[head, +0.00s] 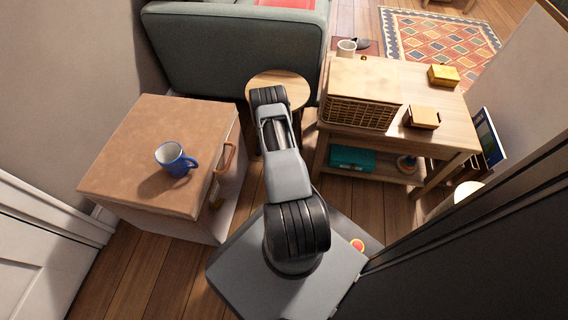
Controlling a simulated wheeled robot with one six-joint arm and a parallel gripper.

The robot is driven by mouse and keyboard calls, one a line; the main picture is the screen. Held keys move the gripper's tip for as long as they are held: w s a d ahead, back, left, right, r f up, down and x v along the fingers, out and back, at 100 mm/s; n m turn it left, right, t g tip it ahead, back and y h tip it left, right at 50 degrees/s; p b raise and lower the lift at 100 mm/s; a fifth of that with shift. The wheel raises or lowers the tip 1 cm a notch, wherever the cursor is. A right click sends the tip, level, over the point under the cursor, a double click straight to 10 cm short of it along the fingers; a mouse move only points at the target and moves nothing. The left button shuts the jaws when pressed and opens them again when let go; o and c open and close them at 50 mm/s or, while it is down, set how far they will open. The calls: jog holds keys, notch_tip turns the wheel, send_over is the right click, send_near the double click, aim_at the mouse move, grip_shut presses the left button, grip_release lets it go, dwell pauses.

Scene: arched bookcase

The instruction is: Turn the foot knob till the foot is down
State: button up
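I cannot pick out the foot knob or the foot in this head view. A tall dark panel (480,250) fills the lower right; I cannot tell whether it is part of the bookcase. My arm rises from my base and reaches away toward the round stool. Its far visible part is a dark ribbed joint, and my gripper does not show.
A brown cabinet (150,130) with a blue mug (173,158) stands left. Beyond are a round stool (290,88) and a green sofa (210,45). A wooden table (450,120) at right holds a wicker basket (345,112) and small boxes. Bare floor shows at lower left.

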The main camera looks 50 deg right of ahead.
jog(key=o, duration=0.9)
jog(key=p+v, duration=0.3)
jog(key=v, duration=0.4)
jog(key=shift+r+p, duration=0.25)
jog(key=shift+p, duration=0.1)
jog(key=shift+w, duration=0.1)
